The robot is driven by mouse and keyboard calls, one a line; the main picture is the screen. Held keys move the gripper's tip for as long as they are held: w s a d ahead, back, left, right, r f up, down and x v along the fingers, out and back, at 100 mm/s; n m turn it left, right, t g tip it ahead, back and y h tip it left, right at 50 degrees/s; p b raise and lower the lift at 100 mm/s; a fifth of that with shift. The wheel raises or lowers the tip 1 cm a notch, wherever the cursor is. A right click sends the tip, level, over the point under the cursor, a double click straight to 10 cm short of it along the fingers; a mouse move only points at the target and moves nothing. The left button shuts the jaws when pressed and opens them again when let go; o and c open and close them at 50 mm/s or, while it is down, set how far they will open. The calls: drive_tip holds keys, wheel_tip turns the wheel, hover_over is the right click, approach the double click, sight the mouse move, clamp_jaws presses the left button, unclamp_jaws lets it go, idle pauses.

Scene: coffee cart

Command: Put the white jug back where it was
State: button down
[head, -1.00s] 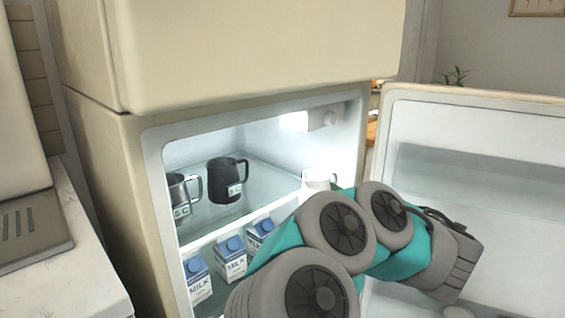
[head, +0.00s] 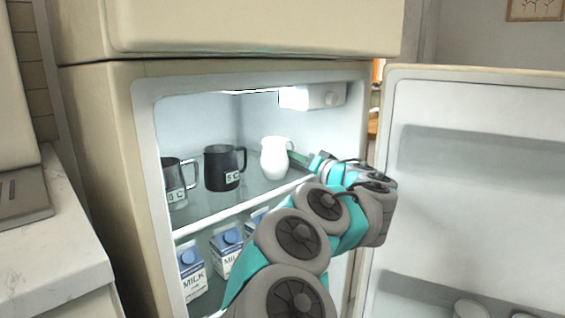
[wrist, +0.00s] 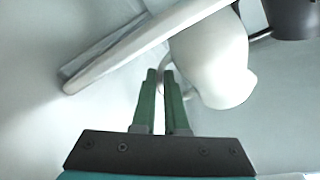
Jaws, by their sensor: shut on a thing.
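The white jug (head: 272,160) is upright inside the open fridge, at the right end of the upper glass shelf (head: 228,207). I cannot tell whether its base touches the shelf. My gripper (head: 297,158) reaches in from the right and is shut on the jug's handle. In the wrist view, the green fingers of my gripper (wrist: 162,75) are closed around the handle beside the white jug's body (wrist: 212,62). The handle is partly hidden by the fingers.
A black jug (head: 222,170) stands left of the white jug, and a steel jug (head: 174,187) further left; both carry labels. Milk cartons (head: 226,250) stand on the shelf below. The open fridge door (head: 470,200) is on the right, and a counter (head: 60,245) on the left.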

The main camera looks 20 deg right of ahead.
drive_tip(key=shift+w+a, duration=0.15)
drive_tip(key=shift+w, duration=0.9)
drive_tip(key=shift+w+a+b, duration=0.2)
drive_tip(key=shift+w+b, duration=0.4)
drive_tip(key=shift+w, duration=0.35)
drive_tip(key=shift+w+a+b, duration=0.2)
drive_tip(key=shift+w+b, duration=0.35)
drive_tip(key=shift+w, duration=0.35)
drive_tip(key=shift+w+f+b, duration=0.1)
drive_tip(key=shift+f+b, duration=0.1)
drive_tip(key=shift+b, duration=0.35)
drive_tip(key=shift+r, duration=0.1)
drive_tip(key=shift+r, duration=0.1)
drive_tip(key=c, duration=0.9)
unclamp_jaws()
drive_tip(key=shift+c, duration=0.2)
